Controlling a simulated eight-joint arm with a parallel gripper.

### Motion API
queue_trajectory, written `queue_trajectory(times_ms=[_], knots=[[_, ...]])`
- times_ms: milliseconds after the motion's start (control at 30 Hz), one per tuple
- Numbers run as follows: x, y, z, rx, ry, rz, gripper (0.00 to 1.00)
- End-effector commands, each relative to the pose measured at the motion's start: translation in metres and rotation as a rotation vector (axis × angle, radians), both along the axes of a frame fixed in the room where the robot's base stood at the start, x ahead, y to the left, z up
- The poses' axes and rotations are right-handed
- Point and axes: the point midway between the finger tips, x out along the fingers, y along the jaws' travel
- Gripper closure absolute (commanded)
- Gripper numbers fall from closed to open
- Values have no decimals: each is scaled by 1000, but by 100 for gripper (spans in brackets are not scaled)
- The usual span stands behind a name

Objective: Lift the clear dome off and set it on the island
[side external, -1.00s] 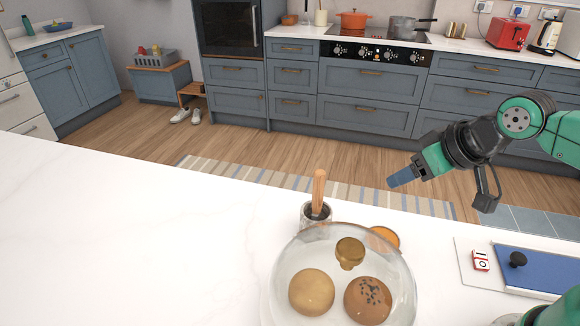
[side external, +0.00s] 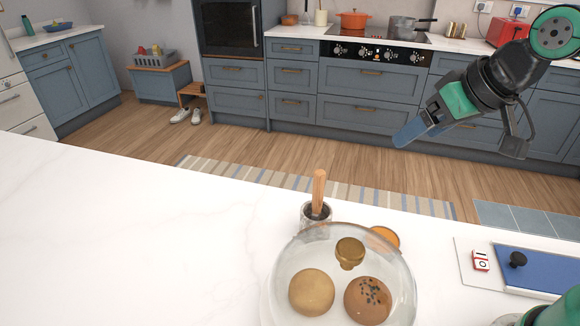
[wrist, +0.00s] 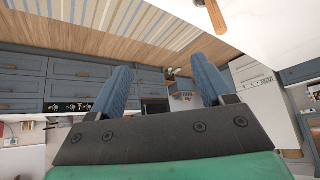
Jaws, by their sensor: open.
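The clear dome (side external: 290,255) sits on the white island (side external: 120,230) at the bottom centre of the side view, with a brass-coloured knob (side external: 349,252) on top. Under it show a plain bun (side external: 311,291) and a seeded bun (side external: 368,300). My gripper (side external: 405,138) is up and to the right of the dome, well apart from it, above the far edge of the island. It is empty. Its two blue fingers stand wide apart in the wrist view (wrist: 160,88). The dome is not in the wrist view.
A mortar (side external: 316,215) with a wooden-handled pestle (side external: 319,190) stands close behind the dome, next to an orange round thing (side external: 385,238). A blue board (side external: 540,270) with a black knob lies to the right. The island's left side is clear.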

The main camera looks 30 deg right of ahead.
Motion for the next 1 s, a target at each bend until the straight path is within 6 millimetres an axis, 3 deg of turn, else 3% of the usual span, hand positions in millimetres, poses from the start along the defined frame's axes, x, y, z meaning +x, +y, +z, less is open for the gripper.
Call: queue_trajectory(times_ms=[200, 400, 567, 700, 767, 1000], knots=[[-8, 30, -25, 410, 185, -274, 27], [-21, 65, -36, 798, 447, -542, 27], [-36, 98, -30, 1122, 789, -782, 27], [-54, 122, -11, 1339, 1212, -969, 27], [-63, 127, 0, 1387, 1407, -1028, 27], [-61, 127, -39, 1382, 1392, -1028, 27]])
